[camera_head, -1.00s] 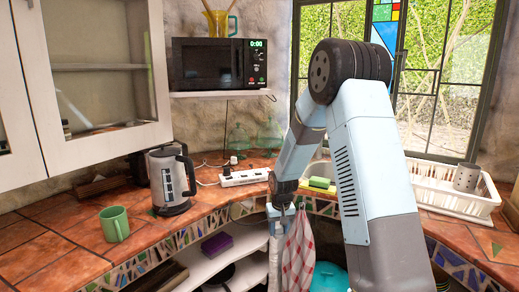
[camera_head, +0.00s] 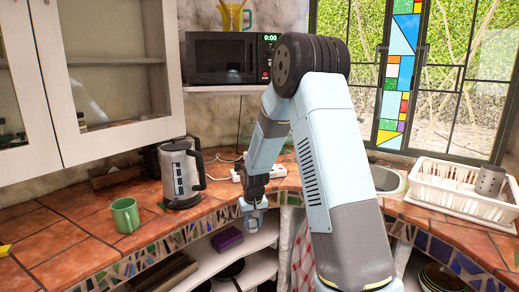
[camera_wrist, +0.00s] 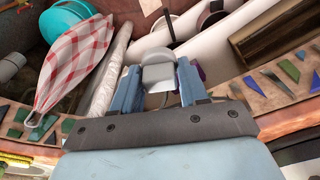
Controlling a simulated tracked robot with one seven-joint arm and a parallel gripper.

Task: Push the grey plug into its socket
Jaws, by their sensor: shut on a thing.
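My gripper (camera_head: 253,205) hangs in front of the counter's mosaic edge, over the open shelves. In the wrist view my gripper (camera_wrist: 158,84) is shut on the grey plug (camera_wrist: 158,73), held between the two blue fingers, with its rounded end showing. In the head view the plug is too small to make out clearly. A white power strip (camera_head: 281,171) lies on the tiled counter behind my gripper, and my arm covers part of it. Its individual sockets cannot be made out. The plug is apart from the strip.
A steel kettle (camera_head: 178,175) and a green mug (camera_head: 125,215) stand on the counter to the left. A white dish rack (camera_head: 455,190) stands at the right. A checked towel (camera_wrist: 75,65) hangs below the counter edge. Shelves (camera_head: 205,265) with a purple box (camera_head: 227,239) are below.

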